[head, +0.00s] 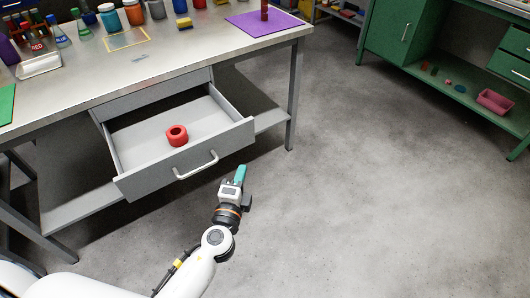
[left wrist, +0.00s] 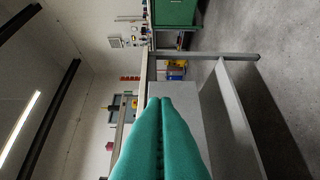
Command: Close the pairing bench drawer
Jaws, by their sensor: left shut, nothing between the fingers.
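The pairing bench drawer (head: 186,172) is pulled well out under the bench top (head: 170,55) in the head view. A red ring-shaped roll (head: 177,135) lies inside it. The drawer has a pale bar handle (head: 196,168) on its front. My left gripper (head: 240,173) is shut and empty, just in front of the drawer's right part and to the right of the handle; I cannot tell if it touches the front. In the left wrist view its teal fingers (left wrist: 160,130) are pressed together, with grey drawer or bench panels beyond. My right gripper is not in view.
A bench leg (head: 293,95) stands right of the drawer. A green cabinet (head: 440,50) is at the far right. The grey floor between is clear.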

